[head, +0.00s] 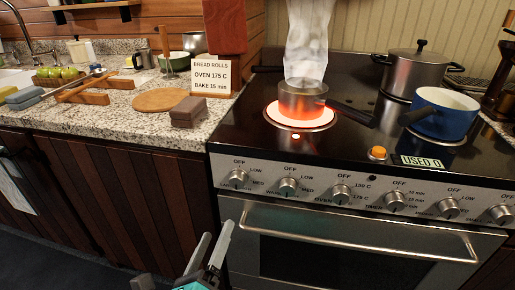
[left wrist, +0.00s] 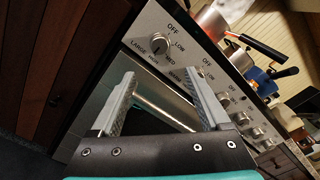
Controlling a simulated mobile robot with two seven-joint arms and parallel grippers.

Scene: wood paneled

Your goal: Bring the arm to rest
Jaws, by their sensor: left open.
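My left gripper (head: 212,252) is at the bottom of the head view, in front of the stove's oven door and below the knob panel. In the left wrist view its two fingers (left wrist: 165,98) stand apart with nothing between them. The front-left knob (left wrist: 161,42) is beyond the fingertips, apart from them, and it also shows in the head view (head: 238,178). My right gripper is in neither view.
A small pot (head: 302,100) steams on a glowing burner (head: 300,116). A blue pan (head: 445,113) and a lidded grey pot (head: 418,75) stand to its right. The oven handle (head: 350,242) crosses the door. The counter (head: 150,125) holds a round board, a rack and a sign.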

